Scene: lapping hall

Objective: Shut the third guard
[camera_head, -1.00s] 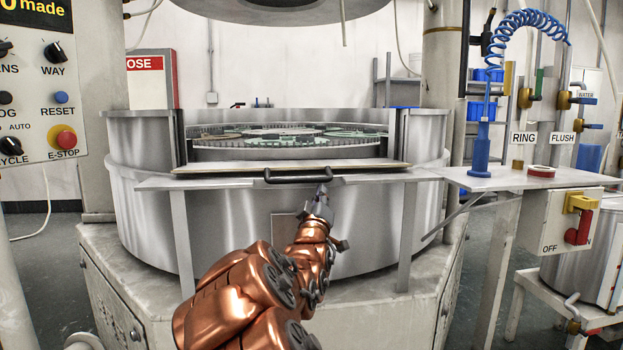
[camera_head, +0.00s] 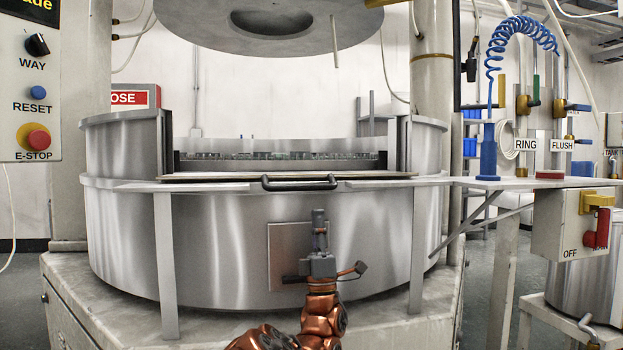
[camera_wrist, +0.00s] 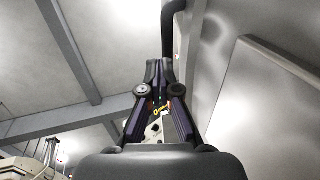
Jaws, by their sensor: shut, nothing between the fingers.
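The guard in front of me shows as a thin flat panel edge (camera_head: 220,177) along the bottom of the opening in the round steel tub (camera_head: 200,235). The opening above it is uncovered. A black bar handle (camera_head: 299,183) sits at the middle of this edge. Which number the guard has cannot be read. My gripper (camera_head: 319,213) points upward in front of the tub wall, just below the handle's right end in the picture. Its fingers are shut and empty. In the wrist view the fingers (camera_wrist: 156,68) point toward the dark handle (camera_wrist: 174,30); contact cannot be told.
A narrow steel shelf (camera_head: 130,187) runs across the tub front on legs (camera_head: 166,250). At right it carries a blue coiled hose (camera_head: 489,155). A switch box (camera_head: 568,225) stands lower right, a control panel (camera_head: 30,80) upper left. A round plate (camera_head: 260,35) hangs above.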

